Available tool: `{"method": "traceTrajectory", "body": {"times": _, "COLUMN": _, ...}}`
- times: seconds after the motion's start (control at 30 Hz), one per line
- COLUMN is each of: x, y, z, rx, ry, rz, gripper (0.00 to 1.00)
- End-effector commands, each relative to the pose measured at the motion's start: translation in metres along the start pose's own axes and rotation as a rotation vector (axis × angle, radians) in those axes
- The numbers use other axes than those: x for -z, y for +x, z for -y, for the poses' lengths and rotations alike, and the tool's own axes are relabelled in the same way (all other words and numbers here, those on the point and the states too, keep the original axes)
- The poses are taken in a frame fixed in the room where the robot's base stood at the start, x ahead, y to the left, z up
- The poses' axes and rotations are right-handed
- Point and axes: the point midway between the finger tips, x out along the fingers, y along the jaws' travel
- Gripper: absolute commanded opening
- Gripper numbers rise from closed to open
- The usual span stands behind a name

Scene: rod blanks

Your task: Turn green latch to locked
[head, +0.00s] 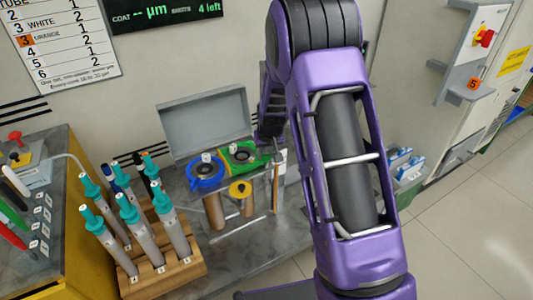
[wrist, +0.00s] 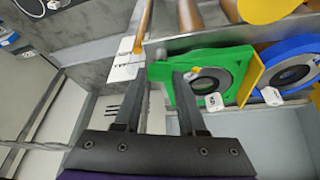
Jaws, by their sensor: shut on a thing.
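In the wrist view the green latch (wrist: 211,62) lies just beyond my fingers. My gripper (wrist: 160,74) has its two dark fingers on either side of the green latch's near-left corner and is shut on it. The exact contact is partly hidden by the fingers. In the head view my arm covers the right side of this area, and my fingertips are hard to make out. I cannot read a locked mark.
A wooden rack (head: 165,272) of teal-capped tubes stands left. An open grey case lid (head: 205,120) is behind. A white label (wrist: 125,65) is close to my left finger.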

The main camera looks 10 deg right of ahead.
Motion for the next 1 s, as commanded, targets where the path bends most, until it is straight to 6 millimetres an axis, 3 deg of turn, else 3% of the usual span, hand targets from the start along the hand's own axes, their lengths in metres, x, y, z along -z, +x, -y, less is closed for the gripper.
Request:
{"method": "traceTrajectory", "body": {"times": 0.37, "x": -0.0001, "y": -0.0008, "z": 0.0008, "rx": -0.015, "ry": 0.031, "rz": 0.001, "gripper": 0.00}}
{"method": "traceTrajectory", "body": {"times": 1.0, "x": 0.0009, "y": -0.0015, "z": 0.0036, "rx": -0.169, "ry": 0.401, "rz": 0.001, "gripper": 0.00}}
